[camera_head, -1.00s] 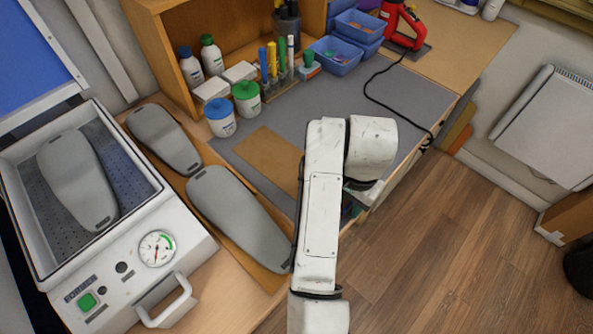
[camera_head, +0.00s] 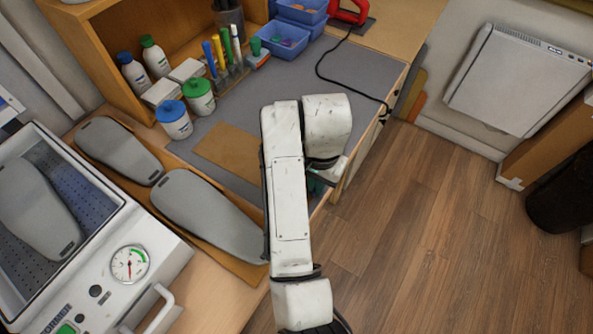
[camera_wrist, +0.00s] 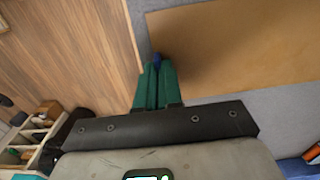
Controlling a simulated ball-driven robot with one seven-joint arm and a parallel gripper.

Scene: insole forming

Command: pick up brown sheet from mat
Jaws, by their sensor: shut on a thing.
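The brown sheet (camera_head: 229,149) shows on the grey mat (camera_head: 252,88) in the head view, and its right part is hidden behind my arm. In the wrist view, the brown sheet (camera_wrist: 235,50) fills the upper right as a flat tan piece over the grey mat (camera_wrist: 287,101). My gripper (camera_wrist: 157,66) has green fingers close together with a blue bit at the tips. It is shut on the sheet near its edge. In the head view the fingers are mostly hidden by my arm. I cannot tell whether the sheet is lifted there.
Two grey insole forms (camera_head: 208,213) lie left of the sheet, beside the forming machine (camera_head: 110,250). Blue-lidded (camera_head: 174,118) and green-lidded jars (camera_head: 199,97) stand behind. A black cable (camera_head: 322,65) crosses the mat. Wood floor (camera_head: 420,210) is open at right.

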